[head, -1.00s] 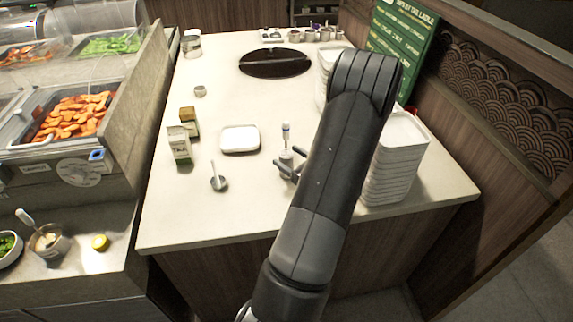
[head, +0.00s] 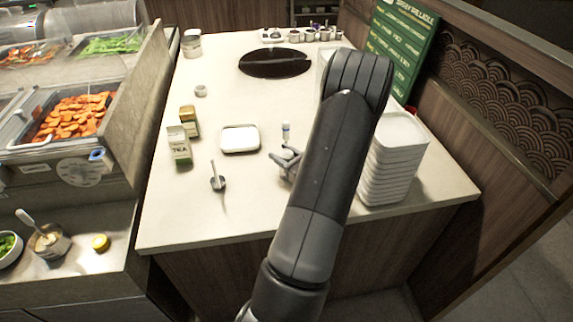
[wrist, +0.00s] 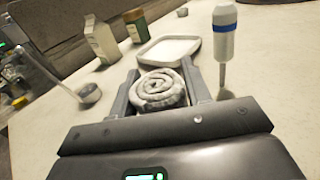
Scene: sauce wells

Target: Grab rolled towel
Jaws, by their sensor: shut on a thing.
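The rolled towel (wrist: 158,90) is a pale grey-white spiral roll, seen end-on in the wrist view. My gripper (wrist: 157,82) is shut on it, with one finger along each side of the roll. In the head view my gripper (head: 285,165) is over the front part of the counter, partly hidden by my arm. The towel is hard to make out there. A shallow white tray (head: 240,139) lies just left of the gripper; in the wrist view it sits beyond the towel (wrist: 170,50).
Stacked white trays (head: 392,165) stand at right. The counter's front left (head: 190,225) is clear.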

